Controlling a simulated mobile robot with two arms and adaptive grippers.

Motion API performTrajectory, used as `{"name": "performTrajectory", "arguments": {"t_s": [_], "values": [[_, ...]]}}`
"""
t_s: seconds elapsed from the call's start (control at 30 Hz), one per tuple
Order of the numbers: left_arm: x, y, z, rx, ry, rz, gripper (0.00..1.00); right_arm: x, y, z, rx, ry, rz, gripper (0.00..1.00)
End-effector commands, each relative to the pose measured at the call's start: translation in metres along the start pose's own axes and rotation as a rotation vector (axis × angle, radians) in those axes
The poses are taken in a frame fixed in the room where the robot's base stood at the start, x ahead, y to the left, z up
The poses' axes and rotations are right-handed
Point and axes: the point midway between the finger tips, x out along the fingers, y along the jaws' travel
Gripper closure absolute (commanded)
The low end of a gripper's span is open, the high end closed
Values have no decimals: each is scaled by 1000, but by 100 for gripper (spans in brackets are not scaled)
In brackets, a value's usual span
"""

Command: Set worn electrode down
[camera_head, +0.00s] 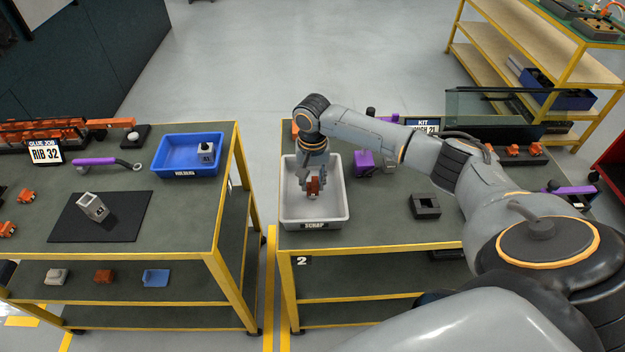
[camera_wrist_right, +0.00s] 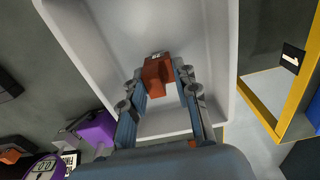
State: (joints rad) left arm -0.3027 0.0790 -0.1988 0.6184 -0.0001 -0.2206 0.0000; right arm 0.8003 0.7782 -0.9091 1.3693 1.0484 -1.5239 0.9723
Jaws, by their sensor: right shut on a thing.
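The worn electrode, a copper-brown block (camera_head: 314,185), is held between the fingers of my right gripper (camera_head: 314,180). It hangs over the inside of the grey bin labelled SCRAP (camera_head: 334,214). In the right wrist view the electrode (camera_wrist_right: 158,76) sits between the two fingertips (camera_wrist_right: 160,82), with the pale bin (camera_wrist_right: 215,60) around and beneath it. I cannot tell whether the electrode touches the bin floor. The rest of the bin looks empty. My left gripper is not in view.
A purple device (camera_head: 364,162) stands just right of the bin, with a dark square block (camera_head: 424,205) farther right. On the left table are a blue bin (camera_head: 186,155) and a grey block (camera_head: 92,206) on a black mat (camera_head: 124,222). A gap separates the tables.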

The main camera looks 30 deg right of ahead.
Motion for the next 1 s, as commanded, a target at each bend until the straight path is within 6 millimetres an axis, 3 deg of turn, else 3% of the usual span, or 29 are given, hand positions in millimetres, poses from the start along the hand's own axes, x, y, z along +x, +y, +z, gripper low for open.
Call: {"name": "performTrajectory", "arguments": {"t_s": [0.07,0.1,0.2,0.5,0.63,1.0], "values": [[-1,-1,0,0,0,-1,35,1,0,0,0,0,-1,100],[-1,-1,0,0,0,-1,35,2,0,0,0,0,0,64],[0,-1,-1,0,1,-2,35,2,0,0,0,0,0,48],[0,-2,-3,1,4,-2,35,1,0,0,0,0,0,48],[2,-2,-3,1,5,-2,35,-9,0,-1,1,1,-1,48],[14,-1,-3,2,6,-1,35,-85,-1,-1,0,4,-3,48]]}}
